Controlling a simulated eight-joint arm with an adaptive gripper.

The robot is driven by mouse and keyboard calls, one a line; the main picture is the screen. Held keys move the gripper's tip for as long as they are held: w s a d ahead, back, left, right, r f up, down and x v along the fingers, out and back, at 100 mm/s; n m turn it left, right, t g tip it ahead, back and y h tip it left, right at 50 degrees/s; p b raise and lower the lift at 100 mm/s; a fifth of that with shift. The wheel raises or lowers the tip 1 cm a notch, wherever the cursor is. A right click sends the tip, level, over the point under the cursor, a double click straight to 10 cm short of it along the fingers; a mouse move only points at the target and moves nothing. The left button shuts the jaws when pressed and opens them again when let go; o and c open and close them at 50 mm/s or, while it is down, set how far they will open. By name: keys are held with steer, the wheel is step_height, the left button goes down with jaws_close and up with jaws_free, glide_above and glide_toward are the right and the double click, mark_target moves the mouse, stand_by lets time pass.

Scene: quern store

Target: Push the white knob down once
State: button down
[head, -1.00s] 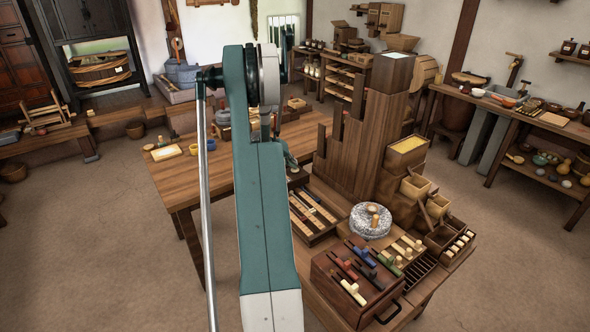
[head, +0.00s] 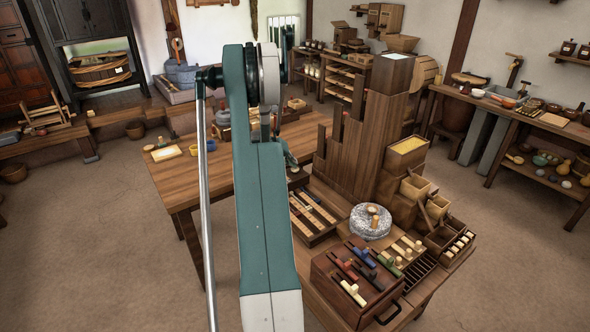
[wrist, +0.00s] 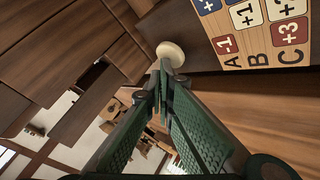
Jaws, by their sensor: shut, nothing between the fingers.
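A round cream-white knob (wrist: 170,52) shows in the wrist view at the top centre, beside a label board (wrist: 262,35) with coloured number squares and the letters A, B and C. My gripper (wrist: 161,66) is shut and empty, its dark green fingers closed together. Its tips lie right at the near edge of the knob in the picture; I cannot tell whether they touch it.
In the head view a dark box (head: 330,297) with several coloured handles stands at the table's front. A round grey stone quern (head: 371,221) and a tall stepped wooden block (head: 355,150) stand behind it. The left part of the table (head: 190,178) is mostly clear.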

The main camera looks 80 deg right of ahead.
steer(key=shift+r, duration=0.75)
steer(key=shift+r+p, duration=1.2)
steer(key=shift+r, duration=1.3)
